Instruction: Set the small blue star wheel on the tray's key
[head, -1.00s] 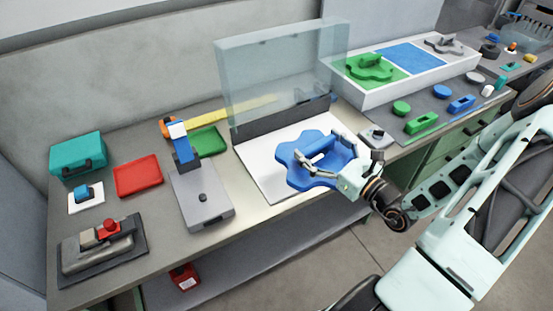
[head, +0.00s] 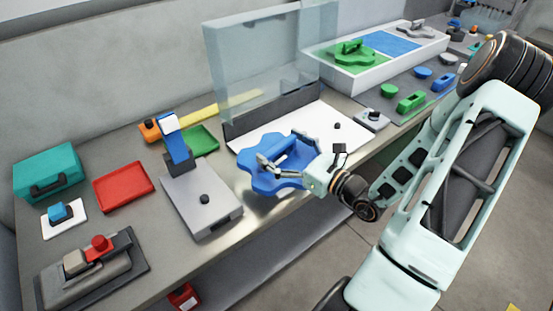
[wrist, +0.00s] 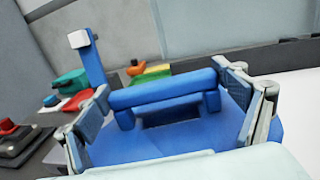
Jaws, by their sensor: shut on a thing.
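The blue star wheel (head: 262,184) has a lobed base and a raised bar handle. My gripper (head: 287,154) is shut on this handle, with one finger at each end; it also shows in the wrist view (wrist: 165,98). The wheel is held roughly level over the left front part of a white board (head: 310,130) and the bench edge. The wheel's underside is hidden, and I cannot tell its exact height. A small dark knob (head: 337,126) stands on the white board, right of the wheel. I cannot tell for sure whether this knob is the tray's key.
A clear upright guard (head: 262,60) stands behind the white board. A grey machine (head: 200,205) with a black knob and blue post is left of the wheel. A sectioned rack (head: 372,72) holds green and grey star wheels; its blue section is empty. A red tray (head: 124,187) lies further left.

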